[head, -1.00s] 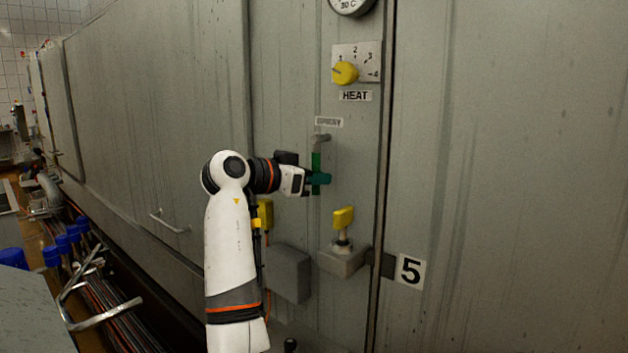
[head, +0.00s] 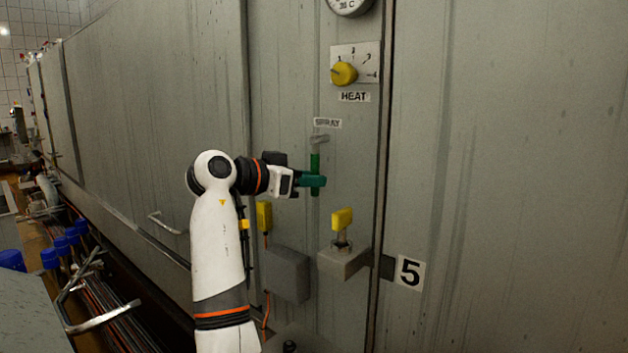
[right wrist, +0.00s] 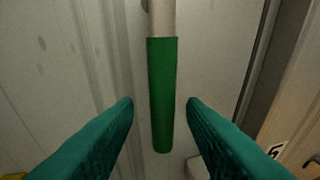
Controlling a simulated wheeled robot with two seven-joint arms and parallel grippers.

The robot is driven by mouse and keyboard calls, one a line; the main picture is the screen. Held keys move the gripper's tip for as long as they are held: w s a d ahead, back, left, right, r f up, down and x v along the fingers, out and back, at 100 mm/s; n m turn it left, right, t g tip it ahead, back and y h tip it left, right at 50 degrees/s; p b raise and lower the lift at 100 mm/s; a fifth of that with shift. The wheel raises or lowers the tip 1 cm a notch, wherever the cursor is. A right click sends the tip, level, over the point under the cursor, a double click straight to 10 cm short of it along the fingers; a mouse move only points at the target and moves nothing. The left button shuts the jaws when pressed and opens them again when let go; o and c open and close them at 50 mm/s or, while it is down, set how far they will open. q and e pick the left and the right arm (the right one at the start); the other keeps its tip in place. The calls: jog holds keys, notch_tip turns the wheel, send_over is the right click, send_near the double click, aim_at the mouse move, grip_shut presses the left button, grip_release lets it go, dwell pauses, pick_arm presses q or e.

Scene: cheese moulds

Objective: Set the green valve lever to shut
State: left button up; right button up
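The green valve lever (head: 315,161) hangs straight down from a grey pivot below the SPRAY label on the grey metal wall. Its green sleeve (right wrist: 162,85) also shows upright in the right wrist view, with a grey rod above it. My right gripper (head: 312,181) has teal fingers and overlaps the lower part of the sleeve in the head view. In the right wrist view its fingers (right wrist: 160,104) are apart, one on each side of the sleeve, with gaps on both sides. I cannot tell whether the sleeve is between the tips or just beyond them. My left gripper is out of view.
A yellow HEAT knob (head: 343,73) is above the lever. A yellow switch (head: 342,219) on a grey box stands below right, and another yellow part (head: 264,215) hangs below my wrist. A handle (head: 167,227) is at left.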

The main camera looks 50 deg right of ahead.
jog(key=v, duration=1)
jog(key=shift+b, duration=0.35)
jog(key=shift+d, duration=0.1)
